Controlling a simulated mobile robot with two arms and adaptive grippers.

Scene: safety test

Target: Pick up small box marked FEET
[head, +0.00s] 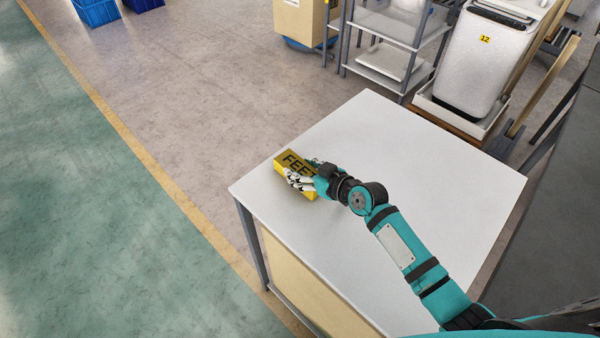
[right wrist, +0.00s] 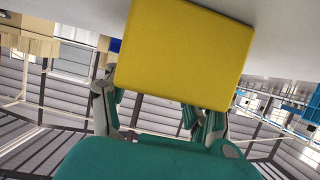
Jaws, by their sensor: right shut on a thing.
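The small yellow box marked FEET (head: 292,160) is at the left part of the white table (head: 430,190) in the head view, near its left edge. My right gripper (head: 302,181) is shut on the box, with its fingers across the near side and partly over the lettering. In the right wrist view the yellow box (right wrist: 185,55) fills the upper middle, with the fingers of my right gripper (right wrist: 160,105) on either side below it. I cannot tell whether the box touches the tabletop. My left gripper is not in view.
The rest of the tabletop is clear. Blue crates (head: 95,10) sit on the floor at the far left. Open floor lies left of the table.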

